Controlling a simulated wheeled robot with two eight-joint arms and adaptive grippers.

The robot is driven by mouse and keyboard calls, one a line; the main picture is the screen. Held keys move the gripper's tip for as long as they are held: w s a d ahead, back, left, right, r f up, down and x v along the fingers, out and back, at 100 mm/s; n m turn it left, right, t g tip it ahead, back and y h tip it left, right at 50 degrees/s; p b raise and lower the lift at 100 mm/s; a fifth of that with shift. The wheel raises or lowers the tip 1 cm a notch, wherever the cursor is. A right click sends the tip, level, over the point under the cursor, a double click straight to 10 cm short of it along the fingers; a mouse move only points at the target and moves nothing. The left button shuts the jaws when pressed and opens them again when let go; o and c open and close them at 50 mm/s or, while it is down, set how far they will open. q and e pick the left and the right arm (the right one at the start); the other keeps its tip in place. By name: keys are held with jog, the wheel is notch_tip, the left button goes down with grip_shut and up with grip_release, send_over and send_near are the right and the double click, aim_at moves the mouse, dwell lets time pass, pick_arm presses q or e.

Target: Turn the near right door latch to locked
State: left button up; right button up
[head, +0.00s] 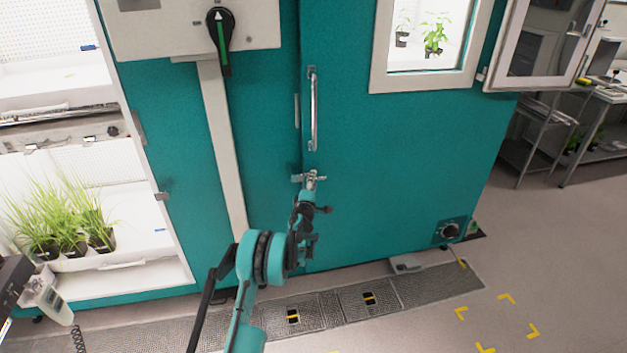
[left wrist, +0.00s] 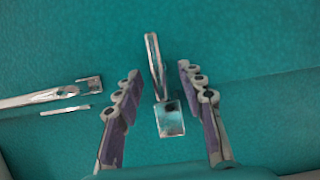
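The near right door latch (left wrist: 168,118) is a small metal plate with a lever (left wrist: 154,65) in the left wrist view. The lever points up the picture, roughly square to the line of the door handle. My left gripper (left wrist: 160,92) is open, with one finger on each side of the latch and a gap on both sides. In the head view my left gripper (head: 309,190) is at the teal door, just below the door handle (head: 314,110). It partly hides the latch there. My right gripper is not in view.
The teal door (head: 400,150) has a window at its upper right. A control panel with a black rotary switch (head: 221,35) is at the upper left. Open shelves with potted grass (head: 65,225) stand at left. A floor grate (head: 330,308) runs along the base.

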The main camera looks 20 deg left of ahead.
pick_arm(q)
jog(key=v, duration=1)
jog(key=shift+s, duration=0.15)
jog(key=s+d+r+m+g, duration=0.2)
jog(key=s+r+m, duration=0.15)
jog(key=r, duration=0.65)
jog(key=s+d+r+m+g, duration=0.1)
jog(key=s+d+r+m, duration=0.15)
jog(key=s, duration=0.35)
jog(key=s+d+r+m+g, duration=0.2)
jog(key=s+r, duration=0.1)
jog(key=s, duration=0.3)
jog(key=s+d+f+m+g+h, duration=0.1)
jog(key=s+d+m, duration=0.3)
jog(key=s, duration=0.5)
jog(key=s+d+f+m+g+h, duration=0.2)
jog(key=s+d+f+m, duration=0.1)
jog(key=s, duration=0.7)
jog(key=s+d+f+m+g+h, duration=0.1)
jog(key=s+d+f+m+g, duration=0.1)
jog(key=s+d+m, duration=0.4)
jog(key=s, duration=0.4)
jog(key=shift+f, duration=0.25)
